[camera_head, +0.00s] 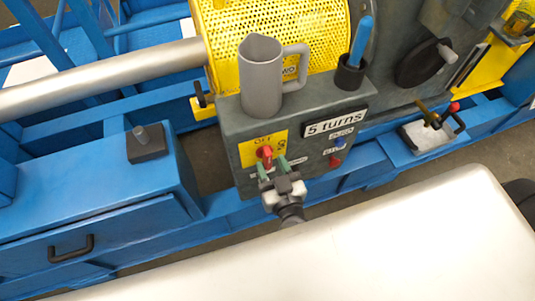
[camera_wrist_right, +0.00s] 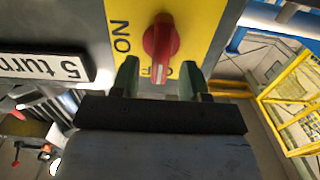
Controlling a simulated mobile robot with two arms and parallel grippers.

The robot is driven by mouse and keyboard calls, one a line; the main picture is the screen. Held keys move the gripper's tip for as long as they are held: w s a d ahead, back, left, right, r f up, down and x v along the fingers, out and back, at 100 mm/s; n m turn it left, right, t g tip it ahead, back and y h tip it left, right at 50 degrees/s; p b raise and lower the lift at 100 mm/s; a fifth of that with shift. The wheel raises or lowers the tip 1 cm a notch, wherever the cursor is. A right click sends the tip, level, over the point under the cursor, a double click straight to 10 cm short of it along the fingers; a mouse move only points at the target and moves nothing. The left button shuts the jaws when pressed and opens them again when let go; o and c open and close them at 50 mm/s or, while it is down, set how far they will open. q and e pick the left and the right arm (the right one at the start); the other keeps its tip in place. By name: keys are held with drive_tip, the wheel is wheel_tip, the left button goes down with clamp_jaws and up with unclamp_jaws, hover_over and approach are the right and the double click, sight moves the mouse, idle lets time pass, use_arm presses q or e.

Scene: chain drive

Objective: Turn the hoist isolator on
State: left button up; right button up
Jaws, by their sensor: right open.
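The isolator is a red rotary knob (camera_head: 264,152) on a yellow plate (camera_head: 249,155) on the front of the grey control box (camera_head: 230,130). In the right wrist view, the knob (camera_wrist_right: 160,40) stands lengthwise, in line with the partly hidden OFF lettering; ON is at the left. My right gripper (camera_head: 271,165) is open, with green fingertips close to the knob. In the wrist view the fingertips (camera_wrist_right: 159,75) sit either side of the knob's lower end; I cannot tell whether they touch it. My left gripper is not in view.
A grey jug (camera_head: 261,80) and a dark cup with a blue-handled tool (camera_head: 361,40) stand on the box. A "5 turns" label (camera_head: 335,122), a blue button (camera_head: 340,143) and a red one (camera_head: 335,161) are right of the knob. A yellow perforated drum guard (camera_head: 320,20) is behind.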

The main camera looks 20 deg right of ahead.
sight(270, 161)
drive_tip(key=shift+w, duration=1.55)
drive_tip(key=shift+c, duration=0.3)
clamp_jaws()
